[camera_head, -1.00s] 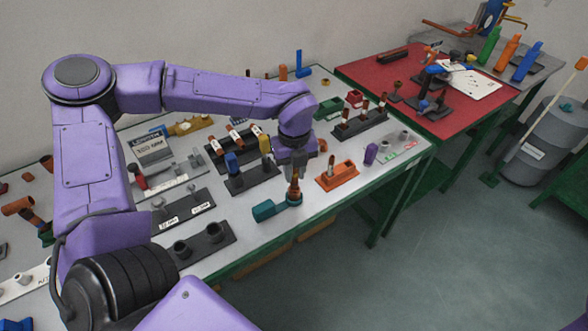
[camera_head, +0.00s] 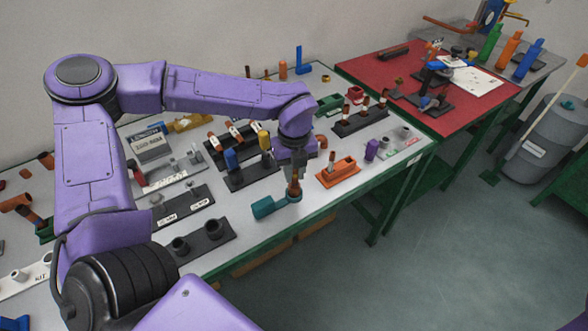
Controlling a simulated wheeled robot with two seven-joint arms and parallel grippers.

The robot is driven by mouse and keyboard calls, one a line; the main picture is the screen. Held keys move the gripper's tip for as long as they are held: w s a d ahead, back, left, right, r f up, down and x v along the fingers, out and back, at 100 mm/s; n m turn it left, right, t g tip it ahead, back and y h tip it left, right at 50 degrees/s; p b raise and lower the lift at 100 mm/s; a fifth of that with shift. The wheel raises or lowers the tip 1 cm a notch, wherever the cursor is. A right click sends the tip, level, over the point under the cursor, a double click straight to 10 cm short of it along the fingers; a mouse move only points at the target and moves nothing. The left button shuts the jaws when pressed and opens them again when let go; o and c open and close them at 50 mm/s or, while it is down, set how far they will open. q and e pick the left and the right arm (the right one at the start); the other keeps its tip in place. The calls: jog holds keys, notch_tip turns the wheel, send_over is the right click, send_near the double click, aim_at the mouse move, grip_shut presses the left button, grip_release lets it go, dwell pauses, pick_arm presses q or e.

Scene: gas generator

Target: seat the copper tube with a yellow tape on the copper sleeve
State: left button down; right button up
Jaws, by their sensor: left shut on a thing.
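My left gripper (camera_head: 293,173) points straight down over the front part of the table. It is shut on a copper tube (camera_head: 294,187), which stands about upright below the jaws. The tube's lower end is at the round end of a teal fixture (camera_head: 264,208). I cannot tell whether it is inside the ring or just in front of or above it. No yellow tape shows clearly at this size, and the copper sleeve cannot be told apart from the tube. My right gripper is not in view.
An orange holder (camera_head: 340,175) with a small upright tube stands just right of the gripper. Behind left is a black stand (camera_head: 250,178) with blue and yellow handles. A black rack (camera_head: 362,123) with several copper tubes is behind right. The table's front edge is close.

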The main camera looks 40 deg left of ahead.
pick_arm(q)
jog(key=shift+f+b, duration=0.4)
jog(key=shift+f, duration=0.3)
jog(key=c, duration=0.9)
grip_release()
notch_tip(320, 180, up, 11)
jog(key=shift+f+b, duration=0.2)
jog(key=shift+b, duration=0.3)
